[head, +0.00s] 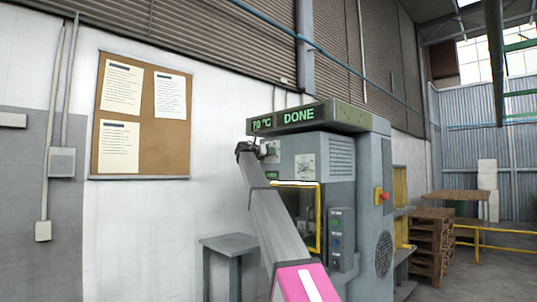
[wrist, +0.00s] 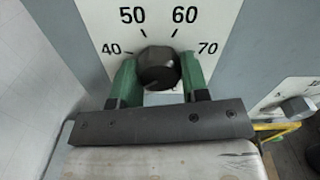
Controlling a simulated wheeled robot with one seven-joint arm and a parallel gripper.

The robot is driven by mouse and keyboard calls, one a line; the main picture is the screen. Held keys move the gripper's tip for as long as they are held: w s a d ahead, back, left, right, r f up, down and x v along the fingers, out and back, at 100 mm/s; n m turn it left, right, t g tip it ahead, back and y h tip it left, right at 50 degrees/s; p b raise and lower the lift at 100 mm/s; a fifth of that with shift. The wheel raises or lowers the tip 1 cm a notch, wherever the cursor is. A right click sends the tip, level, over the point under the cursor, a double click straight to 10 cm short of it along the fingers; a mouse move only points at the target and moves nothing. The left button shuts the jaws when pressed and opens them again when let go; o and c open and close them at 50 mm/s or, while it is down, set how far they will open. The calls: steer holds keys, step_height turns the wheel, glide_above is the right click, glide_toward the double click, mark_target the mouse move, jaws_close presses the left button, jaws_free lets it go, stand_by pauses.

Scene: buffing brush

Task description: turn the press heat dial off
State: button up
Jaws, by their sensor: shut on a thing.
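The press (head: 345,185) stands ahead in the head view, its display (head: 290,118) reading 70 °C and DONE. In the wrist view, a dark faceted heat dial (wrist: 157,68) sits on a white scale plate (wrist: 160,22) marked 40, 50, 60 and 70. My gripper (wrist: 158,60) has one green finger on each side of the dial and is shut on it. I cannot make out a pointer on the dial. In the head view my gripper (head: 249,149) is at the press's upper left front, and the dial is hidden there.
A second dial (wrist: 296,107) with its own white plate is at right in the wrist view. The press also has a yellow-framed opening (head: 319,220), a button panel (head: 342,240) and a red button (head: 382,195). A grey stand (head: 230,242) is left of it. Pallets (head: 430,240) stand right.

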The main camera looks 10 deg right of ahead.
steer(key=shift+f, duration=0.1)
steer(key=o, duration=0.9)
steer(key=v, duration=1.1)
